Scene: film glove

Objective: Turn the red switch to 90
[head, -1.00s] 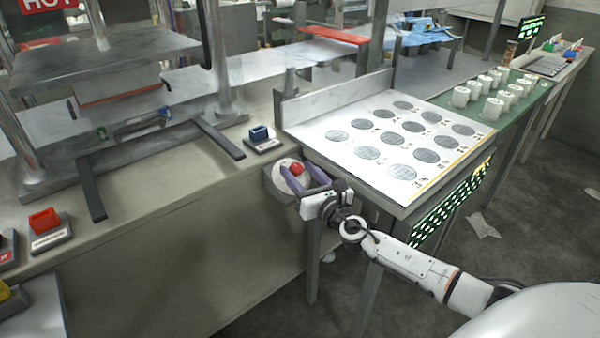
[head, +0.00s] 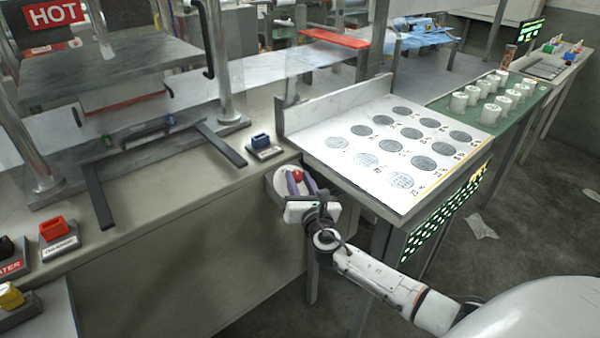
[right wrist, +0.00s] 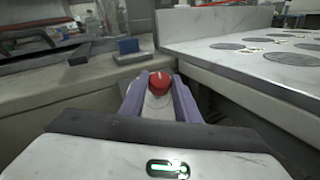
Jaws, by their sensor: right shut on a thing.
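The red switch (head: 296,176) is a small round red knob on a pale round dial at the bench's front edge, left of the white tray table. In the right wrist view the red knob (right wrist: 160,82) sits between the purple fingertips, with a light mark on its face. My right gripper (head: 297,180) is shut on the knob, a purple finger on each side of it. The fingers also show in the right wrist view (right wrist: 160,97). The dial's markings are too small to read. My left gripper is not in view.
A blue rocker switch (head: 261,141) stands on the bench just behind the dial. The white board with grey discs (head: 375,150) lies close on the right. A red rocker switch (head: 53,229) and a yellow one (head: 10,296) are at the left. A press with dark rails (head: 98,195) stands behind.

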